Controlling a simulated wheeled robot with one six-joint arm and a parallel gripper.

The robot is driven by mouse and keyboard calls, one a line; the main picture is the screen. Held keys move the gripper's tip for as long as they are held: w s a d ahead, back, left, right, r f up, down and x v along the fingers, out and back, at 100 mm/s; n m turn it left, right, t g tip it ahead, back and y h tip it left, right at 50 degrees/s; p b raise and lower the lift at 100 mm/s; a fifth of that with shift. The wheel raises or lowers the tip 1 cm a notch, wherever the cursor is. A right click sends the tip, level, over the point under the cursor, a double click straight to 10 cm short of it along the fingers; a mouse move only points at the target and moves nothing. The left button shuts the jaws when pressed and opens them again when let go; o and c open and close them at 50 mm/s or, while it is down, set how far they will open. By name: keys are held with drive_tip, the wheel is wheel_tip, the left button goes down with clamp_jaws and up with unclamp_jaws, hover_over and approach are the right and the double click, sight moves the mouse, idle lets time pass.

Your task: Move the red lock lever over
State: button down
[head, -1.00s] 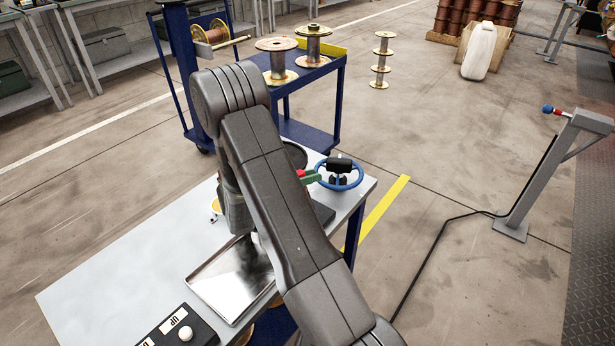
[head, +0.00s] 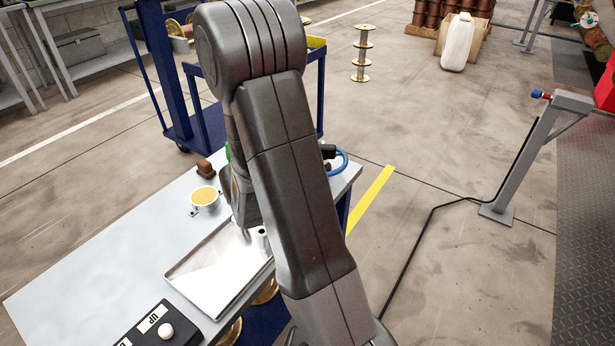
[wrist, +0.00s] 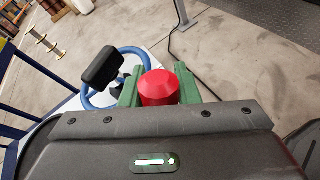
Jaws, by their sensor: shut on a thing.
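The red lock lever's knob (wrist: 160,88) shows in the wrist view between the two green fingers of my gripper (wrist: 160,90). My gripper is shut on it, one finger on each side. The lower part of the lever is hidden behind the gripper body. Just left of it in the wrist view is a blue handwheel (wrist: 97,101) with a black block (wrist: 102,68) on it. In the head view my arm hides the lever and most of the gripper; only part of the blue wheel (head: 342,161) shows there.
On the grey workbench (head: 90,240) lie a shiny metal tray (head: 212,284), a small cup with yellow contents (head: 204,197) and a black box with a white button (head: 160,328). A blue cart (head: 205,128) stands behind. A grey post (head: 520,160) stands on the floor at the right.

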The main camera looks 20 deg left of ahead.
drive_tip(key=shift+s+d+f+m+y+b, duration=0.2)
drive_tip(key=shift+d+f+m+y+b, duration=0.2)
drive_tip(key=shift+d+b, duration=0.3)
drive_tip(key=c, duration=1.1)
unclamp_jaws()
drive_tip(key=shift+r, duration=0.1)
drive_tip(key=shift+a, duration=0.1)
drive_tip(key=shift+s+a+r, duration=0.25)
drive_tip(key=shift+s+a, duration=0.1)
drive_tip(key=shift+s, duration=0.05)
drive_tip(key=p+v, duration=0.3)
drive_tip(key=v, duration=0.9)
drive_tip(key=shift+s, duration=0.35)
drive_tip(key=b+x, duration=0.3)
drive_tip(key=x, duration=1)
drive_tip(key=shift+w, duration=0.4)
